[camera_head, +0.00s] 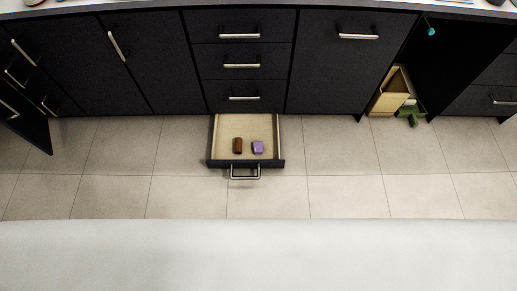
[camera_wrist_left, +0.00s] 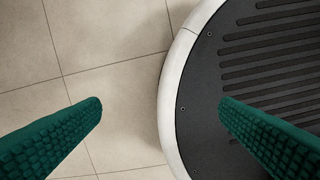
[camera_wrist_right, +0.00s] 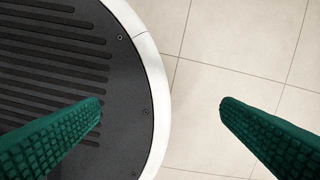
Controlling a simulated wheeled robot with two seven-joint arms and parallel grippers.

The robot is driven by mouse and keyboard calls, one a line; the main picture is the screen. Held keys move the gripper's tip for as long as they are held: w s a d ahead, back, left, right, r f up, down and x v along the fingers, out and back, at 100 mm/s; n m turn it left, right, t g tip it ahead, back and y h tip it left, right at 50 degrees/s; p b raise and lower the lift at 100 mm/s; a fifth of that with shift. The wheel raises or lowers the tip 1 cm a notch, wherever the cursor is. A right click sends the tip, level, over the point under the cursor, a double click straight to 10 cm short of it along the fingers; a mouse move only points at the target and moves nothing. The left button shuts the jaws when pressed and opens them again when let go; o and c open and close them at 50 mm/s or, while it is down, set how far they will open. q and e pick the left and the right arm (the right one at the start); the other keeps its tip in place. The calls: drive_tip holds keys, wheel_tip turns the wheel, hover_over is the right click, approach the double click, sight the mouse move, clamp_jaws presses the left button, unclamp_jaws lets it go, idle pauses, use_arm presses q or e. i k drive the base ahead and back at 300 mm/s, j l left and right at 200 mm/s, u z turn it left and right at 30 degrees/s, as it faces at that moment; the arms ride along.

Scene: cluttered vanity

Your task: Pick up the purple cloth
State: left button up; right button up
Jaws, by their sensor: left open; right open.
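The purple cloth (camera_head: 257,147) is a small folded bundle. It lies in the open bottom drawer (camera_head: 282,135) in the head view, on the light drawer floor, right of a brown item. My left gripper (camera_wrist_left: 160,105) shows in the left wrist view with its two green fingers wide apart and nothing between them. My right gripper (camera_wrist_right: 160,105) shows in the right wrist view, also wide apart and empty. Both point down over the floor and the edge of my base, and neither shows in the head view. The cloth is in neither wrist view.
The brown item (camera_head: 238,146) lies beside the cloth, slightly apart. The drawer has a metal handle (camera_head: 245,177) at its front. A cabinet door (camera_head: 30,122) stands open at left. A yellowish bin (camera_head: 388,95) and a green item (camera_head: 411,112) are at right. Tiled floor before the drawer is clear.

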sight(257, 146)
drive_tip(key=i+l+u, duration=0.15)
drive_tip(key=l, duration=0.2)
drive_tip(key=i+l+u, duration=0.15)
drive_tip(key=l, duration=0.25)
drive_tip(key=i+l+u, duration=0.1)
drive_tip(key=l, duration=0.3)
drive_tip(key=i, duration=0.05)
